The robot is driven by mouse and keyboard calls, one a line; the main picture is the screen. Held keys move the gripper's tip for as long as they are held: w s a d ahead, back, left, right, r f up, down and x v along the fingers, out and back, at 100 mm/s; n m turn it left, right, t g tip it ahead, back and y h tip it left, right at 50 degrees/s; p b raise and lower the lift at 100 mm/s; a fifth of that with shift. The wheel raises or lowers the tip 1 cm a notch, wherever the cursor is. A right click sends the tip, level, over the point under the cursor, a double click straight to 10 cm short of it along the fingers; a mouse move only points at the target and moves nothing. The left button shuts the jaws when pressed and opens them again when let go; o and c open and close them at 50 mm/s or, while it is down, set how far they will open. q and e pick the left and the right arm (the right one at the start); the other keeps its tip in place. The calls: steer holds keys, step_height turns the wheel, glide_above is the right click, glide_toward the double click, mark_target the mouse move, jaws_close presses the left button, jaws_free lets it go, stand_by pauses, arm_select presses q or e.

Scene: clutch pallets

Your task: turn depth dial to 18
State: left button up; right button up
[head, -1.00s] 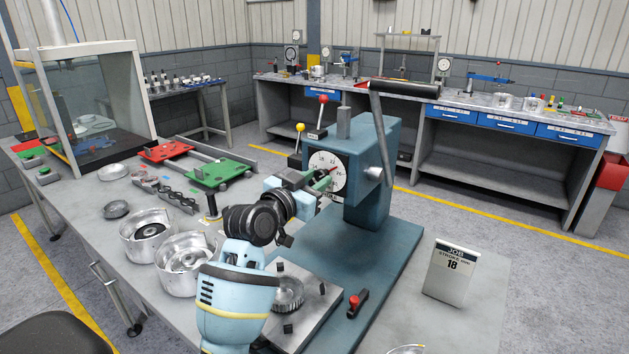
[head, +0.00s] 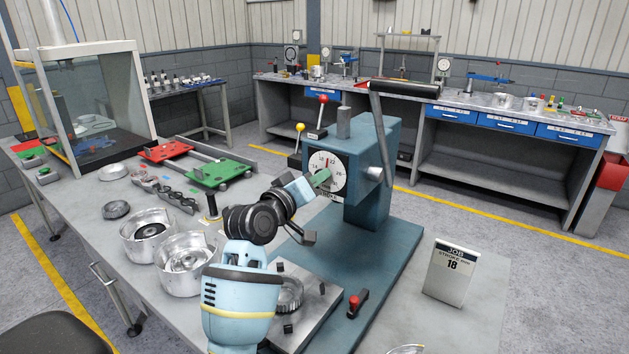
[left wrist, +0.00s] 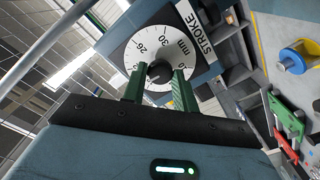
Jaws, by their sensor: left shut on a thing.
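The dial (head: 340,176) is a white numbered disc on the front of the teal press (head: 374,200). In the head view a small red mark shows near its top, by the numbers 18 and 22; the exact reading is too small to tell. My left gripper (head: 322,181) reaches the dial from the lower left. In the left wrist view its green fingers (left wrist: 159,88) are shut on the dark centre knob (left wrist: 160,72), one on each side. The dial face (left wrist: 150,48) there shows "mm" and STROKE lettering beside it. My right gripper is in neither view.
A job card (head: 450,273) reading stroke 18 stands to the right of the press. Two metal housings (head: 187,264) stand at the left on the bench.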

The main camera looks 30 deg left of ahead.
arm_select(q)
steer(key=n, duration=0.6)
stand_by(0.6)
steer(key=o, duration=1)
steer(key=shift+c, duration=0.2)
steer(key=s+a, duration=0.1)
steer(key=s, duration=0.6)
steer(key=shift+s, duration=0.35)
